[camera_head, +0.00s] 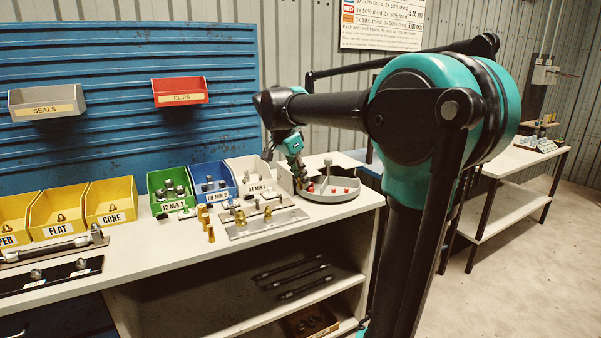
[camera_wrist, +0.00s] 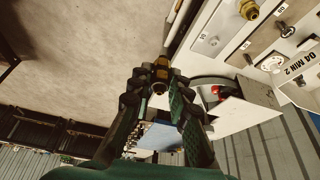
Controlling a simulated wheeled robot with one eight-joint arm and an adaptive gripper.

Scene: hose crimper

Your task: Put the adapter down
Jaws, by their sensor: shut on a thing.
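My gripper (camera_head: 299,176) is over the right part of the workbench, at the left side of a round grey tray (camera_head: 335,197). In the wrist view my gripper (camera_wrist: 158,88) has its two dark fingers closed around a small brass adapter (camera_wrist: 161,70) with a dark ring at its near end. In the head view the adapter is too small and covered to make out clearly. Whether it touches anything below cannot be told.
A metal plate with fittings (camera_head: 268,224) lies left of the tray. Behind it stand the white bin (camera_head: 251,186), blue bin (camera_head: 214,196) and green bin (camera_head: 170,207). Yellow bins (camera_head: 111,217) are farther left. Loose brass fittings (camera_head: 210,233) stand near the plate.

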